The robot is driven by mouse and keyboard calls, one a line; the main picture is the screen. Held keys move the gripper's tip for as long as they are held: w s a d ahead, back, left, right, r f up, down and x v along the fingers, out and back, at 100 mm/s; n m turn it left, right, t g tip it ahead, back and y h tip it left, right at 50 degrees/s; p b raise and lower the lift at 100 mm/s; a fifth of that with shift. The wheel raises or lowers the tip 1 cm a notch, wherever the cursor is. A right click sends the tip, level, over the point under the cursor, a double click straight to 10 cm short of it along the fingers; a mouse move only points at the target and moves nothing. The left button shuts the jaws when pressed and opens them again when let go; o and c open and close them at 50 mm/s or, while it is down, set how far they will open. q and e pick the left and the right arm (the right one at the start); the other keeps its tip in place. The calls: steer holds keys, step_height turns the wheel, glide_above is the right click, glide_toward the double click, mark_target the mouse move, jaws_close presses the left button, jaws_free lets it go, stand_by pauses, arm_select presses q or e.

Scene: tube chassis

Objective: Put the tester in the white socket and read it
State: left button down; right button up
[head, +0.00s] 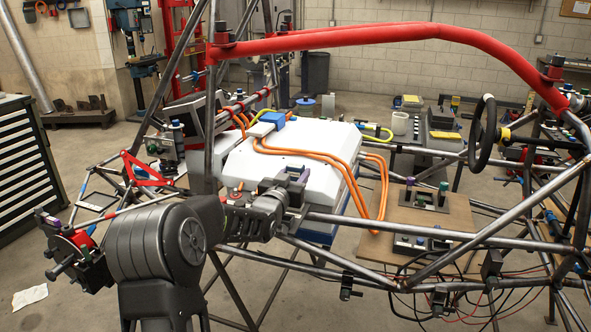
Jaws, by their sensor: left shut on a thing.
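My left gripper (292,186) is in the middle of the view, over the near side of the white battery-like case. To the right, a grey block (421,199) on a brown board carries upright purple and green parts. A second dark strip of small sockets (421,245) lies nearer on the board. I cannot tell which socket is the white one. My right gripper is not in view.
Steel chassis tubes (405,227) run in front of the board, with loose wires below. A red padded tube (390,33) arches above. A steering wheel (482,133) stands at right.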

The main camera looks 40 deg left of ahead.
arm_select(q)
steer(key=shift+f, duration=0.8)
steer(key=shift+b, duration=0.3)
steer(key=shift+b, duration=0.35)
stand_by(0.6)
steer(key=shift+b, duration=0.5)
steer(key=shift+f+b, duration=0.55)
steer(key=shift+b, duration=0.1)
steer(key=c, duration=1.1)
jaws_free()
